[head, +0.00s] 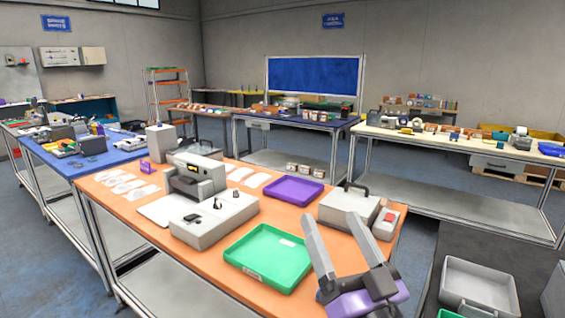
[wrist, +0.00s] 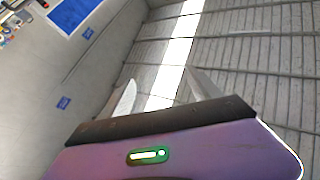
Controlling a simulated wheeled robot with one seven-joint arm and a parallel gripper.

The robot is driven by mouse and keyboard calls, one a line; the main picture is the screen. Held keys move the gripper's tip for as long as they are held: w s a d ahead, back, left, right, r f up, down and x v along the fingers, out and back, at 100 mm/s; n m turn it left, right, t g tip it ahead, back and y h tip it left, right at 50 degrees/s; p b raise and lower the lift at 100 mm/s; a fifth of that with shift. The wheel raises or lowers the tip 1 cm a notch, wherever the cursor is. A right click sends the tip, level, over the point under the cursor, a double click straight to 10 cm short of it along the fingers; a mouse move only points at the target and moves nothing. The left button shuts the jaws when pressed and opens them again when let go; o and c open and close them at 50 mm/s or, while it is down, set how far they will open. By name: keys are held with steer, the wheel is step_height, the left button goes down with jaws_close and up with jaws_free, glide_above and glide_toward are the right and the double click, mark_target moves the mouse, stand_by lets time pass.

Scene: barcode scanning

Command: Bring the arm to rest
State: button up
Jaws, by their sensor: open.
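My gripper (head: 333,226) is at the lower right of the head view, in front of the orange table (head: 330,206). Its two grey fingers point up and stand apart, with nothing between them. Its purple body is below the fingers. In the wrist view my gripper (wrist: 160,92) also shows its fingers spread and empty, facing the ceiling and the upper wall.
A green tray (head: 266,250) lies on the orange table, left of my gripper. A purple tray (head: 292,189), a grey case (head: 348,206) and a grey machine (head: 195,178) stand behind. A grey bin (head: 478,285) is at the lower right.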

steer(key=s+d+f+m+h, duration=0.3)
steer(key=s+d+f+h, duration=0.2)
steer(key=s+f, duration=0.25)
steer(key=s+d+f+m+h, duration=0.35)
steer(key=s+f, duration=0.25)
steer(key=s, duration=0.3)
steer(key=s+d+f+n+g, duration=0.1)
steer(key=s+f+n+g, duration=0.1)
steer(key=s+f, duration=0.2)
steer(key=s+d+f+n+g+y, duration=0.1)
steer(key=s+f, duration=0.3)
steer(key=s, duration=0.7)
steer(key=s+d+f+n+g, duration=0.1)
steer(key=s+f+n+g, duration=0.1)
steer(key=s+f+g, duration=0.2)
steer(key=s, duration=0.3)
steer(key=shift+s+f+n, duration=0.3)
steer(key=shift+f+n, duration=0.05)
steer(key=shift+f, duration=0.05)
steer(key=shift+d, duration=0.1)
steer(key=shift+c, duration=0.2)
